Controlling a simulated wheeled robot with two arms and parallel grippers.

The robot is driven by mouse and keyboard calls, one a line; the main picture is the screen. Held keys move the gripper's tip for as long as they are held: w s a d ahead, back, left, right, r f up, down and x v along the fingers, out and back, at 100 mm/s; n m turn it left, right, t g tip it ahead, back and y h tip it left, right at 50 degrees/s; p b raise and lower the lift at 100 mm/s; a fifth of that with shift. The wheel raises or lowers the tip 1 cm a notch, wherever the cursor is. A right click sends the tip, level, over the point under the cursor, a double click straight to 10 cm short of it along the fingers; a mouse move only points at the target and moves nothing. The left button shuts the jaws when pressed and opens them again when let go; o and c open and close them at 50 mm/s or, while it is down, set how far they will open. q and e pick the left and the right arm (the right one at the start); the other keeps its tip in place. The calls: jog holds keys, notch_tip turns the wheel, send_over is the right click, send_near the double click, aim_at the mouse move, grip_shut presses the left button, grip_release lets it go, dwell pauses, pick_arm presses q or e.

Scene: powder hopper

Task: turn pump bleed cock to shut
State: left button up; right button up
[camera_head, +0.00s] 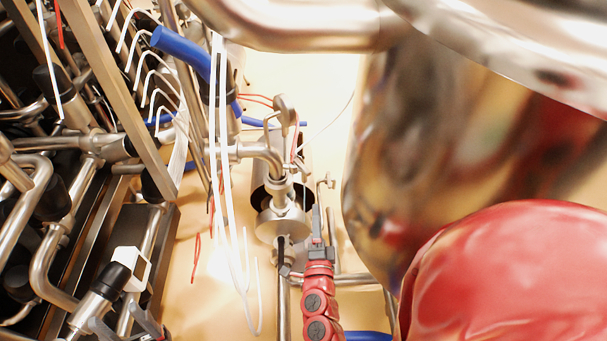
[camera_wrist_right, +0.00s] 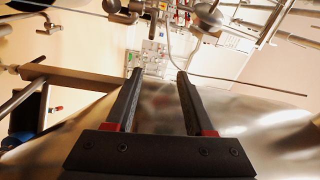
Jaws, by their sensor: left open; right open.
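I cannot tell for sure which fitting is the pump bleed cock. A small metal fitting with a short cross-piece (camera_head: 325,184) stands just above my right gripper in the head view. A steel flanged body (camera_head: 283,222) is left of that gripper. My right gripper (camera_head: 323,225), on the red arm, points up the picture; in the wrist view its black fingers (camera_wrist_right: 158,75) are apart with nothing held between them. My left gripper (camera_head: 126,322) shows partly at the bottom left edge, with grey fingers apart, close below a white and black fitting (camera_head: 132,268).
A large shiny steel vessel (camera_head: 400,150) fills the right side. Dense pipework (camera_head: 60,235) and a metal frame (camera_head: 120,95) crowd the left. White tubes (camera_head: 222,170) and a thick blue hose (camera_head: 182,47) hang near the middle. The yellowish floor shows between them.

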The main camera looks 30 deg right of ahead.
aim_at(305, 174)
jog(key=shift+m+y, duration=0.4)
jog(key=shift+y, duration=0.3)
jog(key=x, duration=0.5)
jog(key=a+f+x, duration=0.1)
jog(key=x, duration=1.1)
jog(key=shift+w+a+f, duration=0.3)
jog(key=shift+w, duration=0.1)
jog(key=shift+p, duration=0.3)
grip_shut()
